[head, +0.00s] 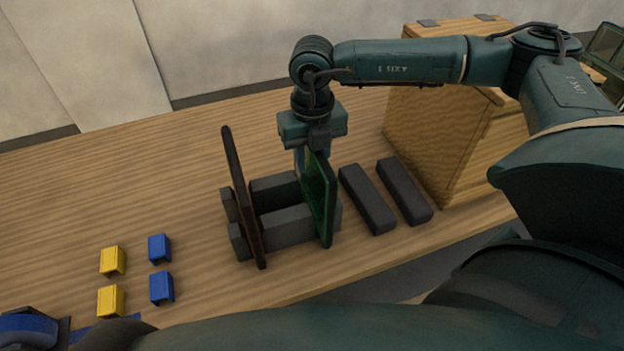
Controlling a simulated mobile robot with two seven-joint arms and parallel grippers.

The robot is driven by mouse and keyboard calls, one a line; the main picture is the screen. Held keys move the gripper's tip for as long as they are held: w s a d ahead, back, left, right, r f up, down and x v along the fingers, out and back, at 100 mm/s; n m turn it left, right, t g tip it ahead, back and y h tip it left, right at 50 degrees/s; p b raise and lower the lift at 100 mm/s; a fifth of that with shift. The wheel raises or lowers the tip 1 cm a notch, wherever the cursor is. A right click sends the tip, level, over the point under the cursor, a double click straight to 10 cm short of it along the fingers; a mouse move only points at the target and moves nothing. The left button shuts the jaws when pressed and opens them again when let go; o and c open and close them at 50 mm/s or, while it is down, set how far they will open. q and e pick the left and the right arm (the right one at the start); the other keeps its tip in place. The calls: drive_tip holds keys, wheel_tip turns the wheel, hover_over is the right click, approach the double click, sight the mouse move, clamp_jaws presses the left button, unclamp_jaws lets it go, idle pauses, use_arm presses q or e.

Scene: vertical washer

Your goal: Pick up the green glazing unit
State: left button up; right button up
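The green glazing unit (321,203) is a thin dark-framed green pane. It stands upright, slightly tilted, at the right end of a pair of dark grey blocks (285,228) on the wooden table. My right gripper (312,150) points down at the pane's top edge, with its fingers at or around that edge. The fingertips are partly hidden, so I cannot tell whether they are closed on the pane. My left gripper is not clearly in view; only a dark and blue part shows at the bottom left corner.
A second dark thin panel (243,199) stands at the blocks' left end. Two dark bars (367,199) lie to the right, beside a wooden box (445,115). Yellow blocks (112,261) and blue blocks (160,248) sit at the front left. The table's back left is clear.

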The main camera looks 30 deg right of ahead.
clamp_jaws()
drive_tip(key=shift+r, duration=0.15)
idle(0.9)
